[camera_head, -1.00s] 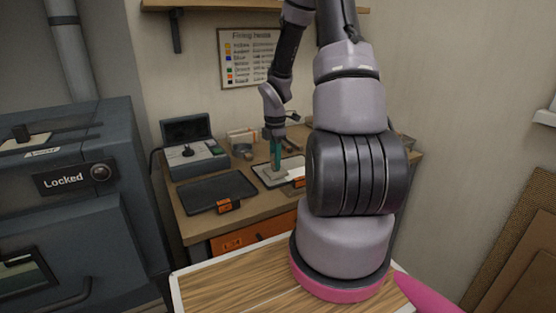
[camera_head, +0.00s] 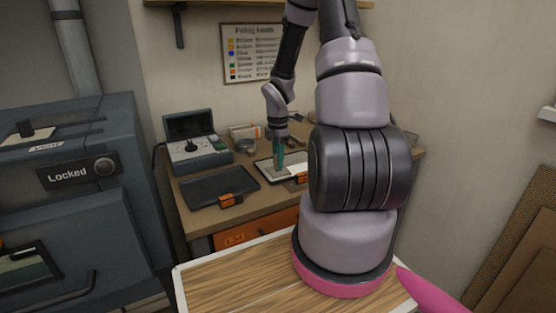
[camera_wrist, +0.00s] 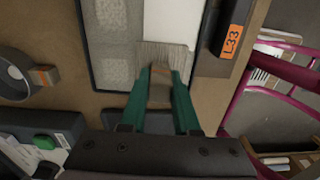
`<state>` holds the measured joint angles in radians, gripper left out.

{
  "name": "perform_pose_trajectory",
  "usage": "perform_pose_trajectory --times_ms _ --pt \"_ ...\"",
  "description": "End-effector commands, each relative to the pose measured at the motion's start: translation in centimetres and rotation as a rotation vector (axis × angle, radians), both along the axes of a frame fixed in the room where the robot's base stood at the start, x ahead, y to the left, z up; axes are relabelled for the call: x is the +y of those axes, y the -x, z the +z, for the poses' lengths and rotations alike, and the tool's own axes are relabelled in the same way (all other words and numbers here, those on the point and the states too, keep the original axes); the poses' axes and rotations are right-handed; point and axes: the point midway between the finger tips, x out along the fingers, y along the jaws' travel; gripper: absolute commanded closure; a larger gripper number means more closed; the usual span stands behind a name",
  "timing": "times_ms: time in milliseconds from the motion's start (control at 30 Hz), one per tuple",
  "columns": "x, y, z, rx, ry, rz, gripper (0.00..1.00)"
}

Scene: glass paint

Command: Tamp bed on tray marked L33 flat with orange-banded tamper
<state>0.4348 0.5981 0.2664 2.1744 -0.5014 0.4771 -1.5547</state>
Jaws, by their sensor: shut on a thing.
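The tray marked L33 (camera_wrist: 90,62) has a dark rim and an orange L33 label (camera_wrist: 232,42) on its right side in the wrist view. Its bed shows a grey, rough-textured part (camera_wrist: 112,70) on the left and a smooth white part (camera_wrist: 170,18). My gripper (camera_wrist: 160,78) has green fingers and is shut on the tamper, whose grey block (camera_wrist: 177,56) lies over the bed. Contact with the bed cannot be told. The head view also shows my gripper (camera_head: 279,160) over the tray.
An empty-looking dark tray (camera_head: 205,187) with an orange label lies left on the bench. Behind it stands a grey box with an open lid (camera_head: 198,150). A grey ring (camera_wrist: 15,86) lies left of the L33 tray. A locked dark cabinet (camera_head: 65,205) stands at far left.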

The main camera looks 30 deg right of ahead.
Motion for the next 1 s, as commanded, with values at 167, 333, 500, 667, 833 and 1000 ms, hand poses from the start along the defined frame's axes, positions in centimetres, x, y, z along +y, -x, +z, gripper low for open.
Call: perform_pose_trajectory --times_ms 167,333,500,667,833,1000 --pt "0.0 -0.02 -0.21 0.0 0.0 0.001 1.0" --pt "0.0 -0.03 -0.41 -0.001 0.0 0.0 1.0" --pt "0.0 -0.02 -0.41 -0.001 0.0 0.0 1.0" --pt "0.0 -0.01 -0.47 0.0 0.0 0.0 1.0" --pt "0.01 0.0 -0.56 0.0 0.0 -0.001 1.0" --pt "0.01 0.03 -0.58 0.001 -0.001 -0.001 1.0"
